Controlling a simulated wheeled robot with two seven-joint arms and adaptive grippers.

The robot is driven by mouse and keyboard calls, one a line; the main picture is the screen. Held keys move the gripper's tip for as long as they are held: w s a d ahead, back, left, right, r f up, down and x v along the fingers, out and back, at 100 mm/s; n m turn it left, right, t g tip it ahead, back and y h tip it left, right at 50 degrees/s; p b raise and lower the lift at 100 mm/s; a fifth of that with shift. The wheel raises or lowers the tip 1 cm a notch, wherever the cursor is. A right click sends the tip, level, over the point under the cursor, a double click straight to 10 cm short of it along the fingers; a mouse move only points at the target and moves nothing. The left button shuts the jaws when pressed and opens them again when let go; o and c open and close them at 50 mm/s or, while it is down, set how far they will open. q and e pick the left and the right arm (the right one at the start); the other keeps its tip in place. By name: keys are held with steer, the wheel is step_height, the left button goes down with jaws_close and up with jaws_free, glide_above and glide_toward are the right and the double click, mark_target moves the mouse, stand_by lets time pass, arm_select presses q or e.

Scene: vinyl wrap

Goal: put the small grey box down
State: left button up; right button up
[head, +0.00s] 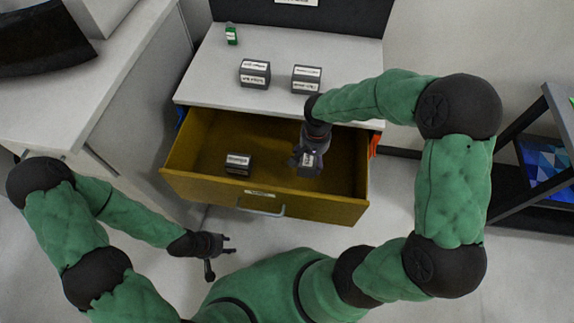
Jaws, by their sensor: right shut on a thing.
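A small grey box (312,168) with a white label is in my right gripper (307,160), which is shut on it. The gripper points down over the right part of the open yellow drawer (205,140). It partly hides the box, and I cannot tell whether the box touches the drawer floor. Another small grey labelled box (238,164) lies in the left part of the drawer. My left gripper (222,256) is empty, with its fingers apart, in front of the drawer at the lower left.
Two grey labelled boxes (255,74) (306,79) stand on the white top (215,80) above the drawer, with a small green item (231,34) at the back left. A white counter (100,90) is at left, a dark shelf frame (515,120) at right. The drawer's middle is clear.

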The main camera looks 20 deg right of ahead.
step_height(320, 180, down, 10)
steer(key=b, duration=0.3)
steer(key=shift+r+b, duration=0.25)
steer(key=shift+b, duration=0.1)
steer(key=shift+f, duration=0.1)
steer(key=o, duration=1.2)
steer(key=shift+r, duration=0.35)
step_height(320, 180, up, 12)
steer(key=p, duration=0.5)
steer(key=shift+f, duration=0.25)
